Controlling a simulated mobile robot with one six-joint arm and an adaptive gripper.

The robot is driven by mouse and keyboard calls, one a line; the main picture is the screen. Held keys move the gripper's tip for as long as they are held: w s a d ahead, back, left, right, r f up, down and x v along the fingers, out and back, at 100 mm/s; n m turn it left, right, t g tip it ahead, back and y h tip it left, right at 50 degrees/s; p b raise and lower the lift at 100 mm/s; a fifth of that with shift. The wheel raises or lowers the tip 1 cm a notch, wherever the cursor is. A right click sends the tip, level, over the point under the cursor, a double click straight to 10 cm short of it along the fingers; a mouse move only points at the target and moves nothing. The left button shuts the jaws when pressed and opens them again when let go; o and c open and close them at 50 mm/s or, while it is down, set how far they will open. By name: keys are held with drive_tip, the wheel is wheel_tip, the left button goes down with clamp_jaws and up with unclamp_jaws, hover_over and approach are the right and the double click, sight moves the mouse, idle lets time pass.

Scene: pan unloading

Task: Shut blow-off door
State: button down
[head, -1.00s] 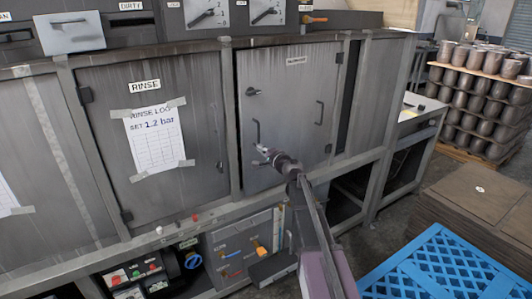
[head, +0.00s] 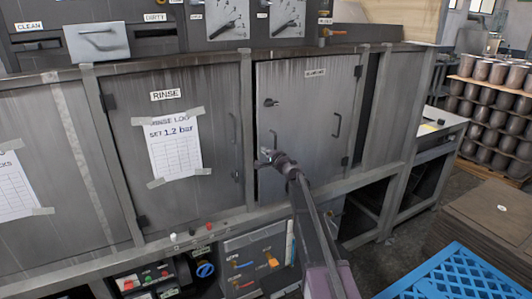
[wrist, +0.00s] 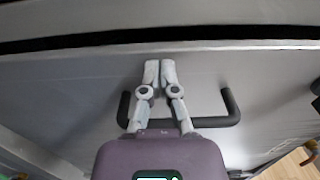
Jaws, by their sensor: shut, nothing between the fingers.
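The blow-off door (head: 305,105) is the grey panel with a small label near its top, right of the RINSE door. It stands almost flush in its frame, with a narrow dark gap along its left edge. A dark gap also runs beside the door edge in the wrist view (wrist: 60,85). My gripper (head: 265,156) is shut and empty at the door's lower left. In the wrist view its fingertips (wrist: 160,66) lie past a dark handle (wrist: 230,105), near the edge; contact is unclear.
The RINSE door (head: 178,130), with a taped sheet (head: 175,148), is on the left. A control panel (head: 250,262) with switches sits below. A blue lattice pallet (head: 455,275) and stacked brown boards (head: 490,225) stand at the lower right, with floor between them and the cabinet.

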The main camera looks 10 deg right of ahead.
drive_tip(key=x, duration=0.7)
drive_tip(key=shift+w+r, duration=0.15)
drive_tip(key=shift+r, duration=0.3)
drive_tip(key=shift+d, duration=0.15)
drive_tip(key=shift+r, duration=0.1)
drive_tip(key=a+v, duration=0.1)
drive_tip(key=v, duration=1.4)
drive_tip(key=shift+s+f+p, duration=0.2)
drive_tip(key=shift+s+p, duration=0.1)
drive_tip(key=shift+s, duration=0.2)
drive_tip(key=shift+a, duration=0.15)
